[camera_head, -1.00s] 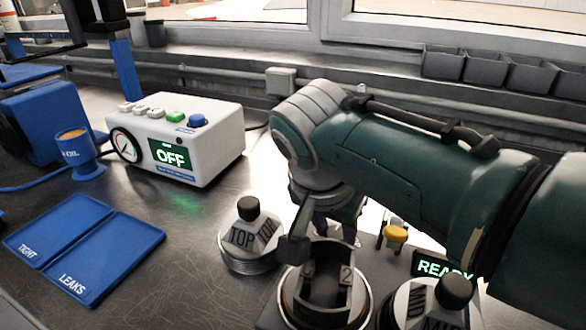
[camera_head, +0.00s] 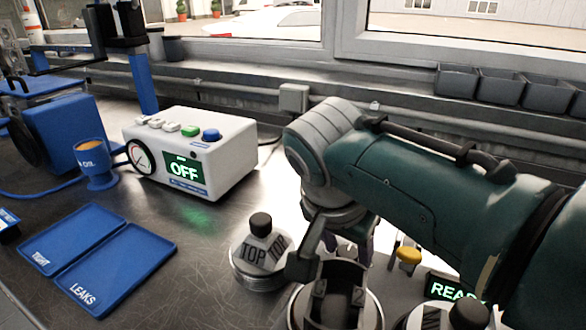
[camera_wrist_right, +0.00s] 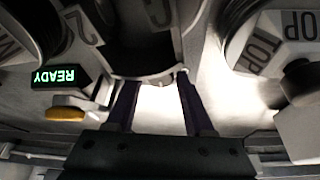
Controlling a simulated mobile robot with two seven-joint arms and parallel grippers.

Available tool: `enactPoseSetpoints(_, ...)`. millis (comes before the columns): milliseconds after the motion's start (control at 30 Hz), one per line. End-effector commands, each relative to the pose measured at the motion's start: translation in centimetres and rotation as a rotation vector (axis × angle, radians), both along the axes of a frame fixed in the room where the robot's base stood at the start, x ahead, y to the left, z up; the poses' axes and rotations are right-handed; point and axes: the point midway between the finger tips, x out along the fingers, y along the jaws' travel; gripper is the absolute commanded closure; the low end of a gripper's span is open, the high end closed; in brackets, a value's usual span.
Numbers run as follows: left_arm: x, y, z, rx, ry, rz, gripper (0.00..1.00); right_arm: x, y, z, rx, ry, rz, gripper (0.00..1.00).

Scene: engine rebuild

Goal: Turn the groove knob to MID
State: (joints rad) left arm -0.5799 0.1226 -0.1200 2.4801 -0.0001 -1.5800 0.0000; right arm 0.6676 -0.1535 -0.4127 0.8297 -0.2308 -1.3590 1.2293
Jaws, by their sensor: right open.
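A grey round knob with a black handle (camera_head: 262,248) stands left of my right arm in the head view. One of its labels reads TOP; another beside it is hard to read. In the right wrist view this knob (camera_wrist_right: 278,45) is upside down at the upper right. My right gripper (camera_wrist_right: 160,95) is open and empty, its two dark fingers apart, near the rim of the round central fixture (camera_wrist_right: 150,62). In the head view the gripper (camera_head: 348,250) is partly hidden by the wrist and fixture, to the right of the TOP knob. My left gripper is out of view.
Another black-handled knob (camera_head: 468,314) is cut off at lower right. A yellow lever (camera_head: 409,256) and a READY display (camera_head: 452,288) sit close to my right arm. A white OFF box (camera_head: 205,150) and blue trays (camera_head: 125,265) are left. Bare metal lies between trays and knob.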

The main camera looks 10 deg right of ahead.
Motion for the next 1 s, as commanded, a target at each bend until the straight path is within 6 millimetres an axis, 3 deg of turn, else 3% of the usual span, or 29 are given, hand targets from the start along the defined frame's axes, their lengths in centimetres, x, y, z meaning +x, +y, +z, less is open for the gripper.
enactPoseSetpoints(300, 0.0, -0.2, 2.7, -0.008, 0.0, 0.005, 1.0, -1.4, 1.5, 5.2, 0.004, -0.003, 0.001, 0.47)
enactPoseSetpoints(500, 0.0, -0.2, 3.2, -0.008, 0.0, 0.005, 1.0, -2.3, 2.3, 8.0, 0.002, -0.002, 0.0, 0.47)
enactPoseSetpoints(1000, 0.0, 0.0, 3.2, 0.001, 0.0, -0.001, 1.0, -2.7, 2.6, 8.9, 0.001, 0.001, 0.0, 0.47)
